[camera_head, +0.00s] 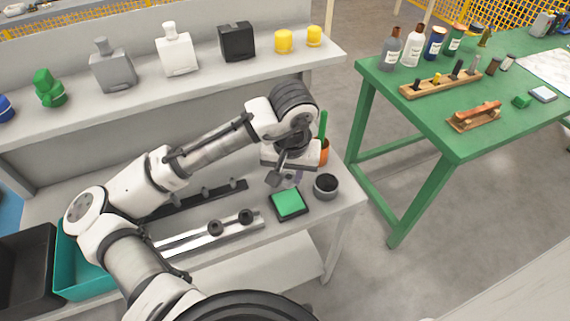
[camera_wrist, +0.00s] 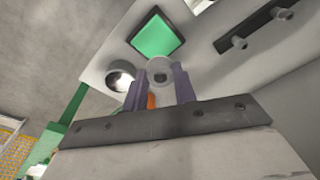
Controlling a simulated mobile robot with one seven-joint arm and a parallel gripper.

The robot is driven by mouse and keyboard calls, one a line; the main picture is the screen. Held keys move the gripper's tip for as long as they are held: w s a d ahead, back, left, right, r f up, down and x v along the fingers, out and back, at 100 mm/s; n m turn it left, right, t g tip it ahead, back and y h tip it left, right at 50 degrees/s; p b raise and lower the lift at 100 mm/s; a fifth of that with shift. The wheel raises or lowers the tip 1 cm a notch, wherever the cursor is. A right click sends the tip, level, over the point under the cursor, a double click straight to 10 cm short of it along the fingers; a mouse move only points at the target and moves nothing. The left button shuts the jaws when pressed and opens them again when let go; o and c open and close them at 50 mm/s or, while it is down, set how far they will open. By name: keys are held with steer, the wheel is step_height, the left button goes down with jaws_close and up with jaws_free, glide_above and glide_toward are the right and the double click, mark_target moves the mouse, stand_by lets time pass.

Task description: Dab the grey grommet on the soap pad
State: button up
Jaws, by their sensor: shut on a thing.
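My gripper (camera_head: 287,178) is over the front workbench. In the wrist view its two purple-grey fingers (camera_wrist: 160,82) are shut on the grey grommet (camera_wrist: 159,67), a pale ring with a dark hole. In the head view the grommet is hard to tell apart from the fingertips. The soap pad (camera_head: 288,202) is a green square in a black tray, just below the gripper in the picture. The pad also shows in the wrist view (camera_wrist: 156,36), beyond the grommet. The grommet seems apart from the pad; the exact gap cannot be told.
A dark grey round pot (camera_head: 326,186) stands right of the pad. An orange cup (camera_head: 324,151) with a green stick is behind the gripper. A silver rail with black knobs (camera_head: 205,239) and a black pegged bar (camera_head: 205,196) lie left. A shelf (camera_head: 200,84) holds bottles behind.

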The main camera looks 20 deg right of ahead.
steer(key=shift+s+f+b, duration=0.1)
steer(key=shift+f+b, duration=0.4)
steer(key=shift+f, duration=0.1)
steer(key=shift+f+b, duration=1.75)
steer(key=shift+f, duration=0.15)
steer(key=shift+f+b, duration=0.3)
steer(key=shift+f, duration=0.1)
steer(key=shift+r, duration=0.15)
step_height(320, 180, up, 7)
steer(key=p, duration=0.7)
